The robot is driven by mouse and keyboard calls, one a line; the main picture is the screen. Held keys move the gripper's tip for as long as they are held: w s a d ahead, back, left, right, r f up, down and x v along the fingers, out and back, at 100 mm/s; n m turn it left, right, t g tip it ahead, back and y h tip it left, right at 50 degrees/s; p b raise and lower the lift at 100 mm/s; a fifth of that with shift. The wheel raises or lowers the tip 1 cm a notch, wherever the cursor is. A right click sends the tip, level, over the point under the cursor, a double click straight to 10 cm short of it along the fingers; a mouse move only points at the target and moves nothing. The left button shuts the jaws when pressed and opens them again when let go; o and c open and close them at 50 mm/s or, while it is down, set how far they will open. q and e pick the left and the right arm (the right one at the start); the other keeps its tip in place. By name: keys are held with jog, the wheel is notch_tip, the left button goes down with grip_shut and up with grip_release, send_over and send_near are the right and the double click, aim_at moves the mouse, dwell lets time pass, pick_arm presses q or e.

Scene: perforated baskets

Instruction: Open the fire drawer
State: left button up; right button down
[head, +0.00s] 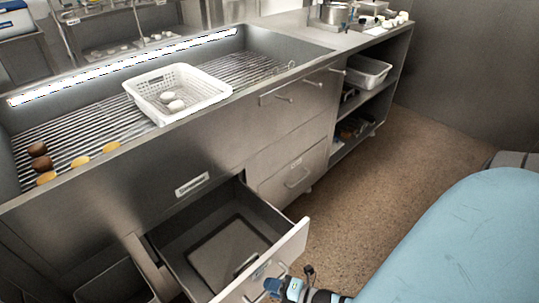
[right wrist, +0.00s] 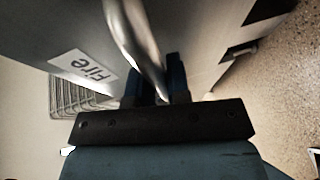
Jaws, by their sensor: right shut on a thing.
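My right gripper (head: 272,288) is at the drawer's front. In the right wrist view its dark fingers (right wrist: 153,78) are shut on the curved metal handle (right wrist: 128,35). My left gripper is not in view.
A white perforated basket (head: 147,88) with pale items sits on the grill above. Brown and yellow items lie at the grill's left end. A closed drawer (head: 305,172) is to the right of the open one. Brown speckled floor (head: 440,140) is free at right.

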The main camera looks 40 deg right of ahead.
jog(key=c, duration=1.1)
grip_release()
jog(key=shift+s+d, duration=0.15)
jog(key=shift+s, duration=0.1)
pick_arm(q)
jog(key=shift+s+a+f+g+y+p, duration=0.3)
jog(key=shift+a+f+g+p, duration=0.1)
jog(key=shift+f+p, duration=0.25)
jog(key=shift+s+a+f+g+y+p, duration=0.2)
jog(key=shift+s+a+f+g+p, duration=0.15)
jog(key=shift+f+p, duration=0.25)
pick_arm(e)
jog(key=v, duration=1.3)
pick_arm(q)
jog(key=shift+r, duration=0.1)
pick_arm(e)
jog(key=shift+s+d+r, duration=0.1)
